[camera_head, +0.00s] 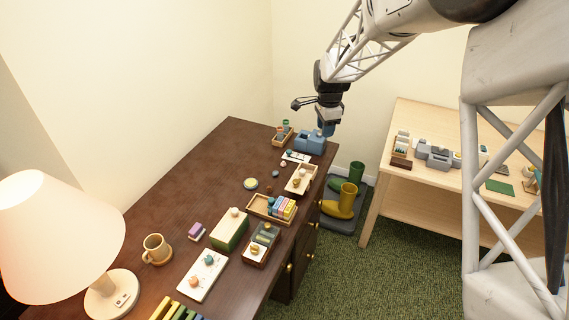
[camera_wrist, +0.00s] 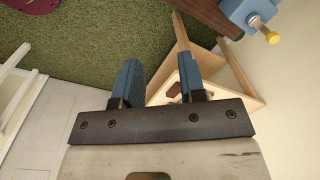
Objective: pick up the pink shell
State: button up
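I cannot pick out the pink shell for sure. A tiny pale pinkish thing (camera_head: 283,164) lies on the dark wooden desk (camera_head: 190,190) toward its far end and may be it, but it is too small to tell. My gripper (camera_head: 326,129) hangs in the air above the far right end of the desk, by a blue-grey object (camera_head: 310,141). In the wrist view my gripper (camera_wrist: 160,80) has its two blue fingers apart with nothing between them. The shell is not recognisable in the wrist view.
The desk holds a wooden tray (camera_head: 264,213) of coloured blocks, a green box (camera_head: 230,232), a mug (camera_head: 156,247) and a lamp (camera_head: 55,235). A light wood table (camera_head: 385,170) stands right, boots (camera_head: 345,198) between. Some dark desktop at left-centre is clear.

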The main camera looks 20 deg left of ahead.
aim_at(283, 162)
jog(key=w+a+f+m, duration=0.1)
jog(key=a+f, duration=0.4)
jog(key=a+f+m, duration=0.1)
jog(key=a+f, duration=0.3)
jog(key=a, duration=0.2)
jog(key=w+a+f+m, duration=0.1)
jog(key=a+f, duration=0.4)
jog(key=shift+w+a+f+g, duration=0.25)
jog(key=shift+w+f+g, duration=0.05)
jog(key=shift+w+f, duration=0.05)
jog(key=shift+f, duration=1.3)
jog(key=shift+w+d+f, duration=0.1)
jog(key=shift+w+f, duration=0.05)
jog(key=shift+f, duration=2.45)
jog(key=c, duration=0.7)
